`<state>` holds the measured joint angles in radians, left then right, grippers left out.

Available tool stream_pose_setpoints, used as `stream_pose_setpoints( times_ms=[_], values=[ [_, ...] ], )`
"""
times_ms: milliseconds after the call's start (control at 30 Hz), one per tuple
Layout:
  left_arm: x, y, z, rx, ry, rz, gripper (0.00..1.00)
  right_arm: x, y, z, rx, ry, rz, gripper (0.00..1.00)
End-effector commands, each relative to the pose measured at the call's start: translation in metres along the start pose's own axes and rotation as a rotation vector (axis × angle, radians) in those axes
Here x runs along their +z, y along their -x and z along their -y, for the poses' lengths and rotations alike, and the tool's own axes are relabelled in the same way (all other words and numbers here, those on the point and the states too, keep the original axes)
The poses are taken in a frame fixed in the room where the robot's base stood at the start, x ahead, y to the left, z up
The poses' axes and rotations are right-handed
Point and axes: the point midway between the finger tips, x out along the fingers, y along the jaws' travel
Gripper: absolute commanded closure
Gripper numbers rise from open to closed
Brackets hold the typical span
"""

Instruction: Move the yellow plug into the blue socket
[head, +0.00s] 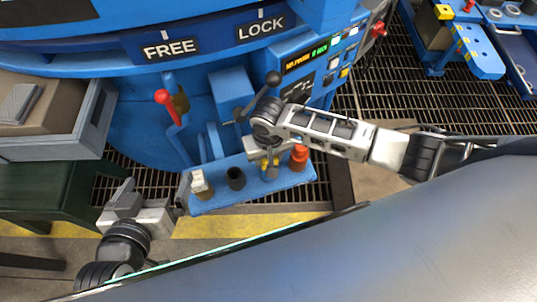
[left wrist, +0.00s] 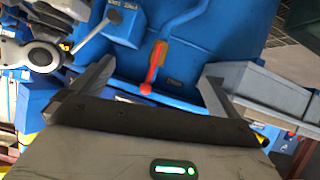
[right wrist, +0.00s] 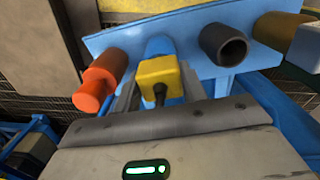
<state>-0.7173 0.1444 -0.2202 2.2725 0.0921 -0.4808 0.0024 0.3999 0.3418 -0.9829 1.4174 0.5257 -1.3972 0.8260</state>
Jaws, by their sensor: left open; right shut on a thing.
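The yellow plug (right wrist: 160,78) is a block with a dark stem, between the fingers of my right gripper (right wrist: 157,92), which is shut on it. Right behind it in the right wrist view is the blue socket (right wrist: 160,46); the plug covers part of it, and I cannot tell how deep the plug sits. In the head view my right gripper (head: 268,158) is over the blue rack, and the yellow plug (head: 272,165) shows below it. My left gripper (head: 140,202) is open and empty, left of the rack. Its spread fingers show in the left wrist view (left wrist: 150,88).
The blue rack (head: 230,197) also holds a red-orange plug (head: 299,157), a dark empty socket (head: 235,179) and a white plug (head: 199,182) in a brown socket. A red-handled lever (head: 166,105) and a black-knobbed lever (head: 272,78) stand behind. A grey bin (head: 75,125) is at left.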

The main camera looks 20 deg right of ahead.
Motion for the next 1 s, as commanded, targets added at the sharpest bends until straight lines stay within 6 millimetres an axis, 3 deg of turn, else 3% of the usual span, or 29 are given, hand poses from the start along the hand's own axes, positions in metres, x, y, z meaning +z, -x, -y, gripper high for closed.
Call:
stream_pose_setpoints(
  times_ms=[233,267,300,733,1000],
  values=[
    [0.002,-0.002,0.0,0.0,0.0,-0.001,0.0,0.0,-0.005,0.0,-0.001,0.0,0.0,0.82],
    [0.002,-0.001,0.0,0.0,0.0,-0.001,0.0,0.0,-0.005,0.001,-0.001,0.0,0.0,0.56],
    [0.002,-0.001,0.0,0.0,0.0,-0.001,0.0,0.0,-0.005,0.0,-0.001,0.0,-0.001,0.49],
    [0.004,-0.002,0.0,0.002,0.005,0.003,0.0,0.0,-0.005,0.0,0.0,0.0,0.0,0.49],
    [-0.004,0.006,-0.001,-0.003,0.023,0.044,0.0,0.0,0.024,0.0,0.0,0.001,0.0,0.49]
  ],
)
